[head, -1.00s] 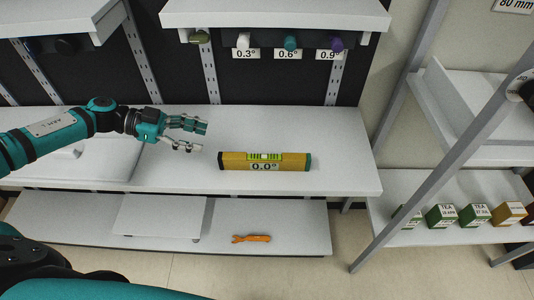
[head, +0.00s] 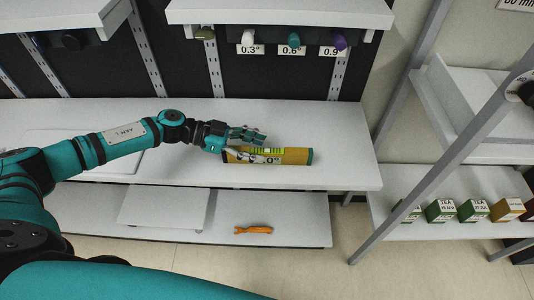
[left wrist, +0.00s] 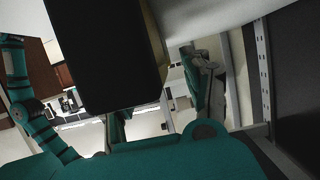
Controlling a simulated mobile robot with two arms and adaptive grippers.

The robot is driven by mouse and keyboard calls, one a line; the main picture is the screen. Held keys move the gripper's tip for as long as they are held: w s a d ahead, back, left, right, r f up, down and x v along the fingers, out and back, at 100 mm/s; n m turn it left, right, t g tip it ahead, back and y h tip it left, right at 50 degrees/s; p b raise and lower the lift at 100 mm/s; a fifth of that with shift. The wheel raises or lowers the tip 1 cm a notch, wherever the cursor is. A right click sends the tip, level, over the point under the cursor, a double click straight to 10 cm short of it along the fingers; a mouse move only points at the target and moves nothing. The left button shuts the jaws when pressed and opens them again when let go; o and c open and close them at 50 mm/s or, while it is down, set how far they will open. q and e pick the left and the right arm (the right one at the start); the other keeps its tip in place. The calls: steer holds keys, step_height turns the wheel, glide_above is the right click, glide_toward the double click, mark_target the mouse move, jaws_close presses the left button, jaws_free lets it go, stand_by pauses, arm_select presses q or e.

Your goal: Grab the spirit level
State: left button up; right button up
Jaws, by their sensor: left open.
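The yellow spirit level (head: 296,156), with a green vial and a dark green right end cap, lies lengthwise on the white shelf in the head view. My left gripper (head: 254,144) is open at its left half. The fingers point right along it and cover part of the vial and number label. Whether they touch it cannot be told. In the left wrist view a large dark block with a yellowish edge, apparently the spirit level (left wrist: 105,50), is close to the camera near my left gripper's fingers (left wrist: 160,105). My right gripper is not in view.
The shelf (head: 345,175) is clear right of the level. An upper shelf (head: 280,12) with hanging coloured cylinders overhangs the back. An orange tool (head: 253,230) lies on the lower shelf. A slanted grey post (head: 440,165) and several tea boxes (head: 440,211) stand at right.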

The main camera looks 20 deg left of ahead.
mark_target(267, 156)
arm_select(q)
steer(key=shift+x, duration=1.25)
jaws_close()
